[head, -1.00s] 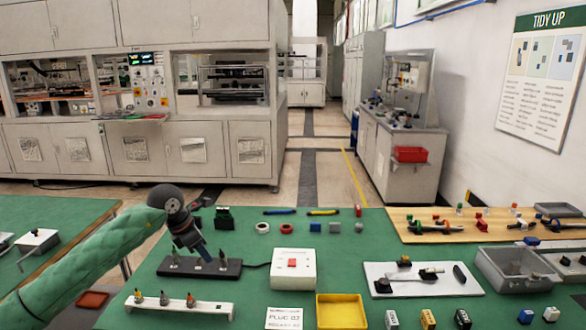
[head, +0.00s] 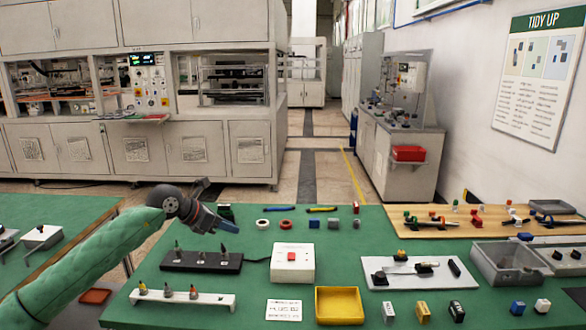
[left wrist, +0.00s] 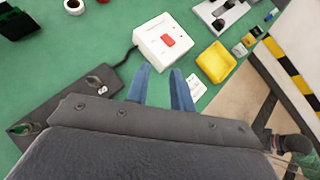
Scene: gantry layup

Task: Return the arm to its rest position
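My left arm (head: 95,262), in a green sleeve, comes in from the left in the head view. The black block also shows there on the left (left wrist: 60,108).
A white box with a red button (head: 293,264) stands right of the black block. A white peg rail (head: 182,299) and a yellow tray (head: 340,307) are at the front. A grey bin (head: 490,273) is at right.

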